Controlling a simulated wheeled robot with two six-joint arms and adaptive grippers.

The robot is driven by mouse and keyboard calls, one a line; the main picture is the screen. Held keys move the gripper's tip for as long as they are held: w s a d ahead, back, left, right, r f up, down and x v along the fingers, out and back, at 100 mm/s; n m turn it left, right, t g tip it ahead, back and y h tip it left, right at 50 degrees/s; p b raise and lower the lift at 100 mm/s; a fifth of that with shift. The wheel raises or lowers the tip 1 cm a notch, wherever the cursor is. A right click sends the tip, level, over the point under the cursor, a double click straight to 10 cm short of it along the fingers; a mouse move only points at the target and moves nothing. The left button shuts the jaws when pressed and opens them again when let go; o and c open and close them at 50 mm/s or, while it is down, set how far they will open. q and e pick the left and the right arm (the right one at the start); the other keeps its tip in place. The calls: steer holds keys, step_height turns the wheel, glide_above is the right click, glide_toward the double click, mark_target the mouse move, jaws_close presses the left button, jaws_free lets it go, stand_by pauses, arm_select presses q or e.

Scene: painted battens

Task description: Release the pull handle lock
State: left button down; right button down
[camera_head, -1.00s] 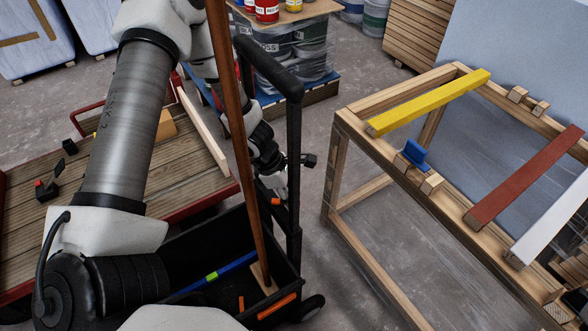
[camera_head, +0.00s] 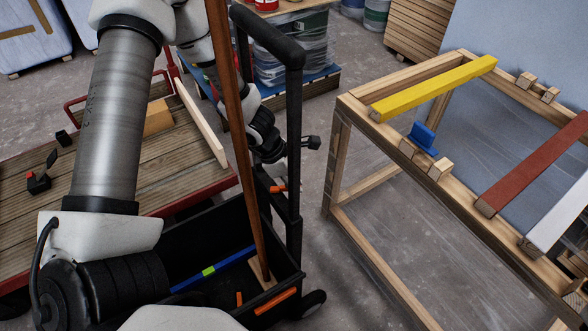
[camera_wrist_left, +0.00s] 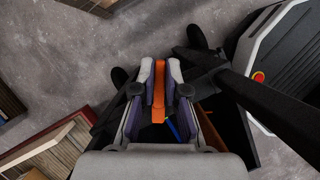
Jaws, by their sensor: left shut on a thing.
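In the head view, a black cart (camera_head: 190,237) has a tall pull handle (camera_head: 293,130) on its right side. A small orange lever (camera_head: 277,188) sits low by the handle's uprights. My left gripper (camera_head: 276,176) is down beside the uprights, its fingers mostly hidden by the near post. In the left wrist view, my left gripper (camera_wrist_left: 159,78) is shut on an orange strip (camera_wrist_left: 158,100), which appears to be that lever. My right gripper is not in view.
A brown pole (camera_head: 235,130) stands in the cart, with a blue level (camera_head: 210,271) beside it. A wooden frame (camera_head: 372,215) with painted battens stands at right. A low plank trolley (camera_head: 110,175) is at left. Clear floor lies between cart and frame.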

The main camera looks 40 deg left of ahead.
arm_select(q)
steer(key=shift+w+a+n+t+y+b, duration=0.15)
steer(key=shift+n+t+b, duration=0.05)
steer(key=shift+n+b, duration=0.45)
steer(key=shift+w+a+n+t+y+b, duration=0.15)
steer(key=shift+n+t+b, duration=0.05)
steer(key=shift+n+b, duration=0.4)
steer(key=c, duration=1.2)
jaws_free()
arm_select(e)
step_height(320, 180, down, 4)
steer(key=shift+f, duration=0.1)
